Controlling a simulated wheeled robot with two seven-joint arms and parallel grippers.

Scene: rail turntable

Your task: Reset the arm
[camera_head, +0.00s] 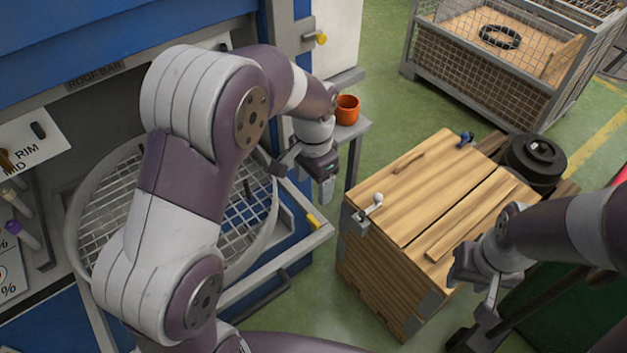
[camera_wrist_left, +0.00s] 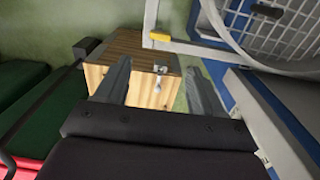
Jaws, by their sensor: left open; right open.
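My left arm rises from the bottom of the head view, bends over in front of the blue machine and hangs down at the wrist. My left gripper (camera_head: 308,178) is beside the machine's round grid basket, left of the wooden crate. In the left wrist view the left gripper (camera_wrist_left: 158,66) is open, with its two fingers apart and nothing between them. My right arm comes in from the right edge. My right gripper (camera_head: 481,318) points down at the crate's right side, open; its fingertips are small and partly hidden.
The round grid basket (camera_head: 103,203) sits in the blue machine (camera_head: 130,55). An orange cup (camera_head: 347,109) stands on a small grey shelf. The wooden crate (camera_head: 420,205) has a white-knobbed fitting. Black discs (camera_head: 535,158) and a mesh cage (camera_head: 485,65) stand behind. Green floor shows between them.

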